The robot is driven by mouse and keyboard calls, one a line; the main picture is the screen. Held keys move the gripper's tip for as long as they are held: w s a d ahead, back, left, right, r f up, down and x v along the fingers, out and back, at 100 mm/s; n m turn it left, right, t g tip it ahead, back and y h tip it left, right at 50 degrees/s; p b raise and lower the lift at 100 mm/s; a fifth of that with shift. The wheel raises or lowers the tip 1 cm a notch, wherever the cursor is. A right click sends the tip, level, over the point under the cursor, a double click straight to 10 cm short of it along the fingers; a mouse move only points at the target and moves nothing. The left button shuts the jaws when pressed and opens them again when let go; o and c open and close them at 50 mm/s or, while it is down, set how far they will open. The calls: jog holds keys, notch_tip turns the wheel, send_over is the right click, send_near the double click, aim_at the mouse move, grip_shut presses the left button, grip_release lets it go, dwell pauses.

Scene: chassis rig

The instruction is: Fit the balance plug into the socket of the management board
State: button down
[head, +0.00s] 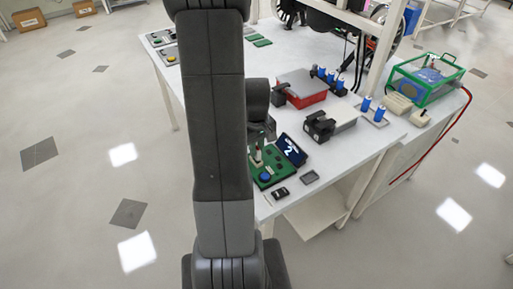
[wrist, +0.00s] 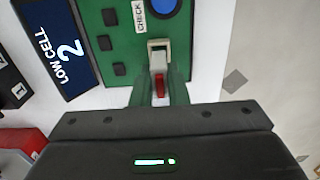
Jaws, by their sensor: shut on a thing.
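The management board is a green panel (wrist: 118,62) with black buttons, a CHECK label and a blue button; it also shows in the head view (head: 275,170). A pale, frame-shaped socket (wrist: 160,43) is on the board near its right edge in the wrist view. My gripper (wrist: 159,82) is shut on the balance plug, a small piece with a white front and a red part (wrist: 159,89). The plug's white front lines up with the socket and overlaps it in the picture. I cannot tell how deep it sits. In the head view my arm partly hides the gripper and board.
A tilted dark screen (wrist: 58,42) reading "LOW CELL 2" stands beside the board. A black item (head: 280,193) and a grey tray (head: 310,177) lie in front. A red-and-grey box (head: 301,90) and blue cells (head: 373,108) are farther back. The table's front edge is close.

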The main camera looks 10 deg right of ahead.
jog(key=shift+f+b, duration=0.95)
jog(key=shift+f, duration=0.3)
jog(key=c, duration=1.3)
grip_release()
jog(key=shift+c, duration=0.2)
jog(key=shift+r, duration=0.15)
notch_tip(320, 180, up, 14)
jog(key=shift+f, duration=0.2)
notch_tip(320, 180, down, 14)
jog(key=shift+r, duration=0.1)
jog(key=shift+r+p, duration=0.35)
jog(key=shift+f, duration=0.15)
